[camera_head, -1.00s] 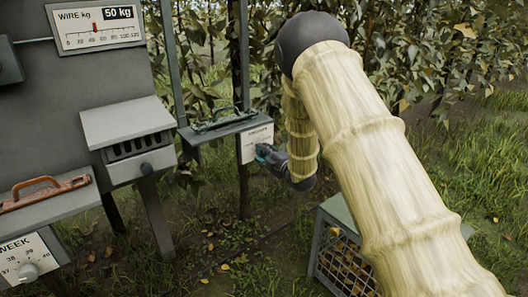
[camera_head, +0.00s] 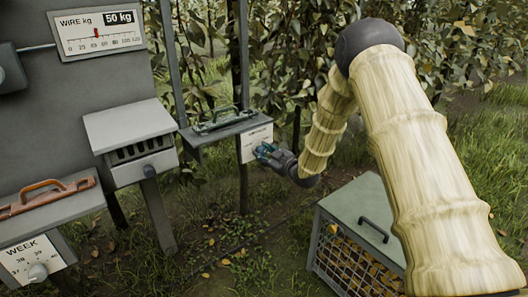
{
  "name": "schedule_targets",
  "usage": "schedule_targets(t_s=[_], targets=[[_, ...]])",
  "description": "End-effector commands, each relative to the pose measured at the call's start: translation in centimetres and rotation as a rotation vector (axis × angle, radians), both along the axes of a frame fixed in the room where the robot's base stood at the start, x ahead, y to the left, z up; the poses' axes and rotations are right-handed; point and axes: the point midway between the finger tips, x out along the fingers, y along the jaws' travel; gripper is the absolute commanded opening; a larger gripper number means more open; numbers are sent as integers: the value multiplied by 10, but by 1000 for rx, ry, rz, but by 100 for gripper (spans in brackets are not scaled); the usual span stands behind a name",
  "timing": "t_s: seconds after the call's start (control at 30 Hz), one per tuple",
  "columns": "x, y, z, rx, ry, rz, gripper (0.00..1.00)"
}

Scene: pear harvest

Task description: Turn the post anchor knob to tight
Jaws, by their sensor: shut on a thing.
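The white post anchor panel (camera_head: 248,142) is fixed to a dark post in the middle of the view, with small lettering that I cannot read clearly. My gripper (camera_head: 261,150) is at the lower right of this panel, with its teal fingers against the panel's face. The gripper is shut on the post anchor knob, which the fingers hide. The knob's pointer and its setting cannot be seen.
A small shelf with a green-handled tool (camera_head: 218,122) adjoins the panel at left. A grey box (camera_head: 130,135), a wire gauge (camera_head: 98,32) reading 50 kg and a week dial (camera_head: 38,270) stand further left. A lidded mesh crate (camera_head: 355,218) stands below my arm.

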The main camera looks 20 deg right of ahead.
Motion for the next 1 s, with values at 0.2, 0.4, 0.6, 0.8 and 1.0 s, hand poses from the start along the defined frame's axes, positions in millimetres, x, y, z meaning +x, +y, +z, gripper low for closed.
schedule_targets(t_s=[0.2,0.4,0.6,0.8,1.0], targets=[[-1,-2,-2,190,72,-3,12],[-1,-2,-3,340,126,-3,12],[-1,-2,-3,451,168,-2,12],[-1,-1,-4,515,192,-2,12],[-1,-1,-4,541,202,-2,12]])
